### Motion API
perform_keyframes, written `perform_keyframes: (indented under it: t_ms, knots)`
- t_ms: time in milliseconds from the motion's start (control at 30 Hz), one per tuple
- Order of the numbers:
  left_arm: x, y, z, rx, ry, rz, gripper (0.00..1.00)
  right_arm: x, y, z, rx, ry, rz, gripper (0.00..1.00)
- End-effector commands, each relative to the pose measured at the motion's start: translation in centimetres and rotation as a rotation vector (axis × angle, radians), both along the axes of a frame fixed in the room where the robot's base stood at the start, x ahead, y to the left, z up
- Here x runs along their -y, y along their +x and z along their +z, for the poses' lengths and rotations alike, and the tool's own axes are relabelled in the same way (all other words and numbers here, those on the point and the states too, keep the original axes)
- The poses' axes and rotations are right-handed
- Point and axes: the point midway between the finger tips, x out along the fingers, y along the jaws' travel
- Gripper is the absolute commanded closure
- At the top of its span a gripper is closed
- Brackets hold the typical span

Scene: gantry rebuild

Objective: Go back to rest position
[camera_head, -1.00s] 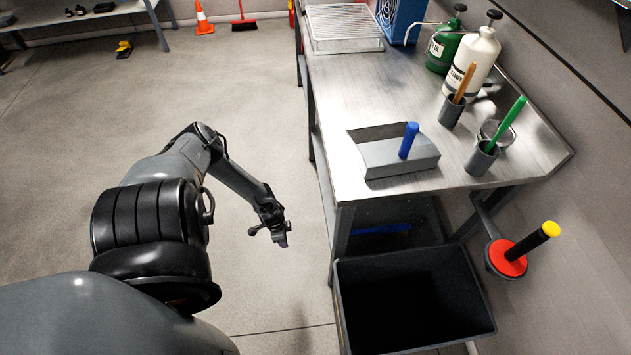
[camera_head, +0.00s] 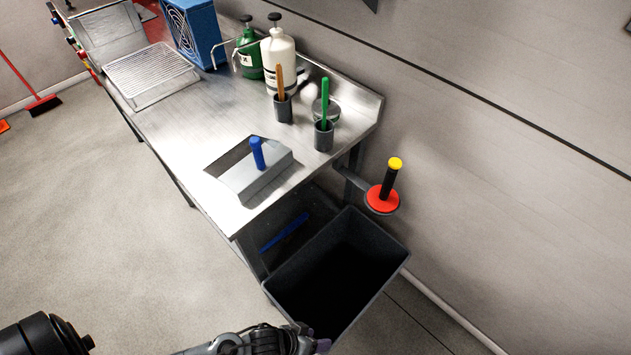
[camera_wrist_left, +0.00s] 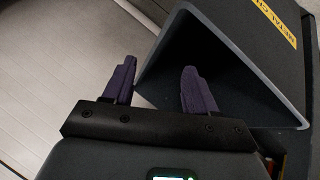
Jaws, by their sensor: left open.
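My left gripper (camera_head: 312,342) is at the bottom edge of the head view, just in front of the near rim of the dark bin (camera_head: 378,245). Its two purple fingers show spread apart in the left wrist view (camera_wrist_left: 158,82), with nothing between them. In that view the bin (camera_wrist_left: 290,75) lies beyond and to the right of the fingers, its dark opening behind the right finger and a yellow label on its wall. I cannot tell whether the gripper touches the bin. My right gripper is in neither view.
A metal workbench (camera_head: 185,125) holds a dustpan-like tray (camera_head: 265,182) with a blue handle, two cups with brushes, a white bottle (camera_head: 278,60), a green can and a wire rack (camera_head: 150,75). A red disc with a yellow-topped handle (camera_head: 388,180) sits beside it.

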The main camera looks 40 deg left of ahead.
Motion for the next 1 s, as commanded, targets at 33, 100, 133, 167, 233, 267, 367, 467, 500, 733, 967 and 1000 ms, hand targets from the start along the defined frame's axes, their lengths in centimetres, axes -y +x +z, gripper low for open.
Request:
perform_keyframes:
  t_ms: [33,100,133,167,233,267,367,467,500,733,967,1000]
  knots:
    - [-0.3,1.8,3.8,0.027,0.017,0.044,0.43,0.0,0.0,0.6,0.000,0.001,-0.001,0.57]
    - [-2.1,3.4,7.9,0.043,0.080,0.081,0.43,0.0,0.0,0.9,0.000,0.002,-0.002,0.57]
    - [-3.0,3.9,9.4,0.046,0.110,0.092,0.43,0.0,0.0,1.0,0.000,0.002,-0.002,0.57]
    - [-4.1,4.2,10.9,0.045,0.141,0.097,0.43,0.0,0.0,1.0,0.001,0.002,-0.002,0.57]
    - [-6.5,4.3,13.8,0.033,0.215,0.099,0.43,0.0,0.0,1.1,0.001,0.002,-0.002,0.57]
    - [-7.5,4.3,14.9,0.026,0.246,0.091,0.43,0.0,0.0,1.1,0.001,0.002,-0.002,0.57]
    - [-10.1,3.4,17.7,-0.007,0.349,0.035,0.43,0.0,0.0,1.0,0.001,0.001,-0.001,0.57]
    - [-11.3,1.6,19.1,-0.067,0.443,-0.084,0.43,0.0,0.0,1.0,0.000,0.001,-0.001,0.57]
    - [-11.5,0.6,18.9,-0.107,0.476,-0.151,0.43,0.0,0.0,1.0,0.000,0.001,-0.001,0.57]
    - [-11.7,-0.4,23.7,-0.142,0.528,-0.271,0.43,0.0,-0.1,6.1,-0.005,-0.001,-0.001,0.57]
    - [-11.7,-0.4,30.8,-0.141,0.529,-0.271,0.43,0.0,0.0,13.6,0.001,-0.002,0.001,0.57]
    - [-11.6,-0.4,32.3,-0.141,0.529,-0.271,0.43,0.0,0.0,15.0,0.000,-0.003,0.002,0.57]
